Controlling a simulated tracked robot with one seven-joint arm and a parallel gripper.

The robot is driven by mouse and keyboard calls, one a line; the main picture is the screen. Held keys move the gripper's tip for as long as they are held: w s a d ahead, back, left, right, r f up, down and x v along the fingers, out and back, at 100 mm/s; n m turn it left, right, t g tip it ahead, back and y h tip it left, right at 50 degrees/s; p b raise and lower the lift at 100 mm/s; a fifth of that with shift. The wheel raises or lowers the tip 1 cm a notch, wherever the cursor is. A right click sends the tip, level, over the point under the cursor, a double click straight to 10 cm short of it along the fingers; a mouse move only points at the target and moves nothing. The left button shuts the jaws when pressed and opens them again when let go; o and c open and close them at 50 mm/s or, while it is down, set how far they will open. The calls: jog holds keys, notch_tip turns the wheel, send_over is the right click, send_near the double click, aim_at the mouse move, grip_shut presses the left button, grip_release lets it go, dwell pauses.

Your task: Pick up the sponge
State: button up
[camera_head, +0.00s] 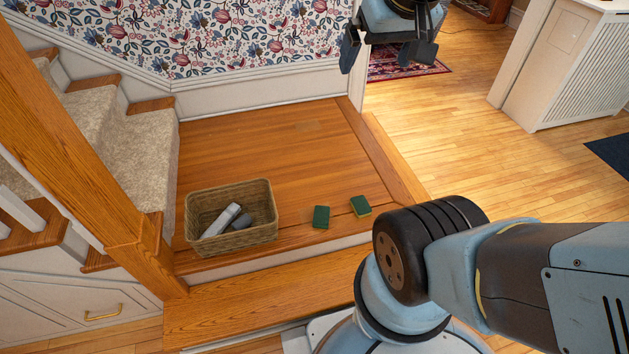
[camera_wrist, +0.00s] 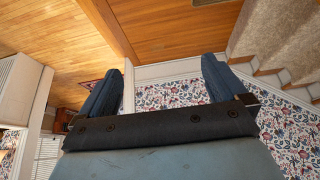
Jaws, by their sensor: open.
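Two green sponges lie on the wooden landing in the head view, beside the basket. One sponge (camera_head: 321,217) is nearer the basket and looks all dark green. In the wrist view my gripper (camera_wrist: 161,80) is also open and empty, with the landing and papered wall beyond. No sponge shows in the wrist view.
A wicker basket (camera_head: 232,243) holding grey objects stands left of the sponges on the landing (camera_head: 270,150). Carpeted stairs (camera_head: 135,135) and a wooden post (camera_head: 90,170) are at the left. A white radiator cover (camera_head: 570,65) stands at the right. The landing behind the sponges is clear.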

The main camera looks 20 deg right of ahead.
jog(key=w+f, duration=0.3)
jog(key=w, duration=0.5)
jog(key=m+g, duration=0.4)
jog(key=g, duration=0.1)
send_over(322, 215)
notch_tip(322, 215, down, 61)
jog(key=shift+w+f, duration=0.1)
jog(key=shift+f, duration=6.45)
jog(key=shift+c, duration=0.4)
